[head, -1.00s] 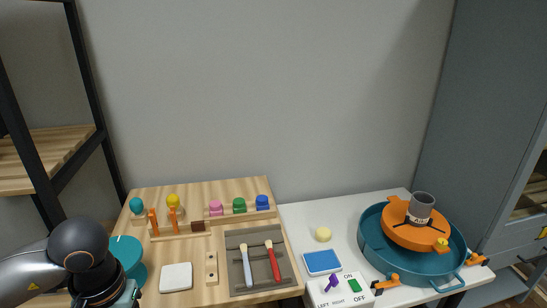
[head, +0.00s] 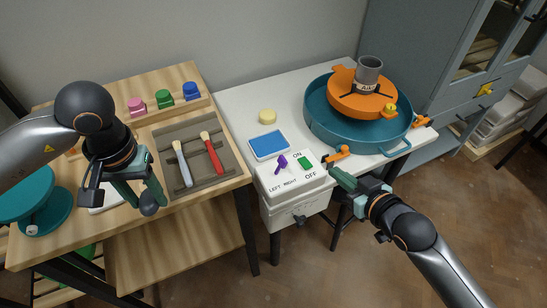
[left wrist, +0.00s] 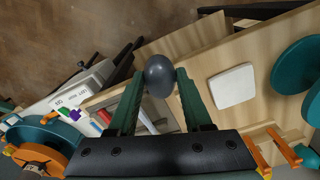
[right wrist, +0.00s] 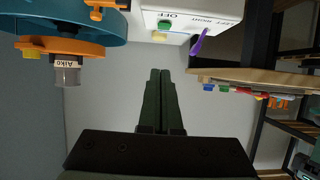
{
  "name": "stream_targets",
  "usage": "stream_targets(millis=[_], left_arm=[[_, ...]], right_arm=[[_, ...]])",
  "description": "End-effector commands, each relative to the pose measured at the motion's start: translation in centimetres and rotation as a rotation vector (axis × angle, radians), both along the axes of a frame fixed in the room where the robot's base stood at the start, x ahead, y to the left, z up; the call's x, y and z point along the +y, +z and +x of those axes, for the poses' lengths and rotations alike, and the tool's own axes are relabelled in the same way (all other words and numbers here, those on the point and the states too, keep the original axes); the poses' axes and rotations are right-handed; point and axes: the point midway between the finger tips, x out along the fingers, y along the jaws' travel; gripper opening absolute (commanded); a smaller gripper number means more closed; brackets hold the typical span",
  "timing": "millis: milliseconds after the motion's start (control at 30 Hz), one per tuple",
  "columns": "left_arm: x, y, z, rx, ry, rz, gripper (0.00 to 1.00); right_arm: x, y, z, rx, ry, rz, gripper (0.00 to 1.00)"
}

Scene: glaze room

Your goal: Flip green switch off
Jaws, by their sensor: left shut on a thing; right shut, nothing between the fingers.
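The green switch (head: 305,163) is a small block on the sloping top of a white control box (head: 292,196), between the printed words ON and OFF. I cannot tell which way it is set. It also shows at the top of the right wrist view (right wrist: 165,24). A purple lever (head: 281,164) stands beside it, by the words LEFT and RIGHT. My right gripper (head: 332,165) is shut and empty, just right of the box and apart from the switch. My left gripper (head: 148,203) is shut on a dark grey rounded thing (left wrist: 160,77), over the wooden bench.
A teal basin (head: 320,126) with an orange wheel (head: 350,101) and grey cup (head: 369,70) stands behind the box. An orange clamp (head: 338,154) sits close to my right fingertips. A blue sponge pad (head: 269,145) lies behind the box. A tray with two brushes is left.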

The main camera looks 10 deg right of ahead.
Motion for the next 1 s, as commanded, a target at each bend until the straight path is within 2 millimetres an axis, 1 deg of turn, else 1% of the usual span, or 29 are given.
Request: stream_targets(millis=[100,200,433,567,667,767,1000], left_arm=[[0.0,-0.2,0.0,0.000,0.000,0.000,0.05],[0.0,-0.1,0.0,0.000,0.000,0.000,0.05],[0.0,-0.1,0.0,0.000,0.000,0.000,0.05],[0.0,-0.2,0.0,0.000,0.000,0.000,0.05],[0.0,-0.4,0.0,0.000,0.000,0.000,0.05],[0.0,-0.6,0.0,0.000,0.000,0.000,0.05],[0.0,-1.2,0.0,0.000,0.000,0.000,0.05]], right_arm=[[0.0,0.5,0.3,-0.009,0.006,-0.001,0.00],[0.0,0.6,0.3,-0.010,0.006,-0.001,0.00],[0.0,0.5,0.3,-0.009,0.006,0.000,0.00],[0.3,0.2,1.0,-0.010,0.005,0.001,0.00],[0.6,-0.3,2.1,-0.010,0.004,0.001,0.00],[1.2,-1.0,3.7,-0.011,0.004,0.001,0.00],[2.8,-3.0,7.8,-0.011,0.005,0.000,0.00]])
